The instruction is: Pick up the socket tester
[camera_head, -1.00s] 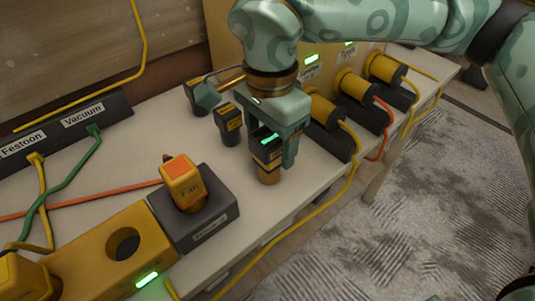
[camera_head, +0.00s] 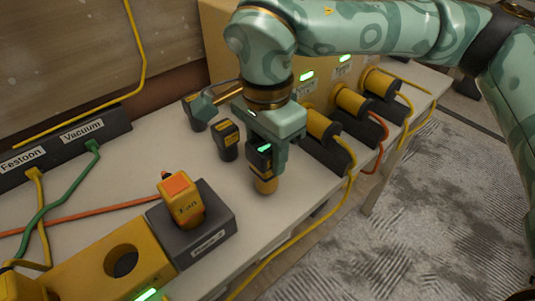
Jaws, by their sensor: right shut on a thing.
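My right gripper (camera_head: 268,160) points down over the bench and is shut on a dark block with a green light and a yellow lower end. I take this block to be the socket tester (camera_head: 264,184); its printed label is too small to read. The fingers cover part of its sides. I cannot tell for sure whether its lower end is clear of the bench. My left gripper is not in view.
Two dark blocks with yellow labels (camera_head: 228,140) stand just left of my gripper. A yellow Fan plug (camera_head: 183,203) sits in a grey box (camera_head: 217,236). Yellow plugs with cables (camera_head: 322,124) line the right side. The pale bench (camera_head: 120,180) has bare room.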

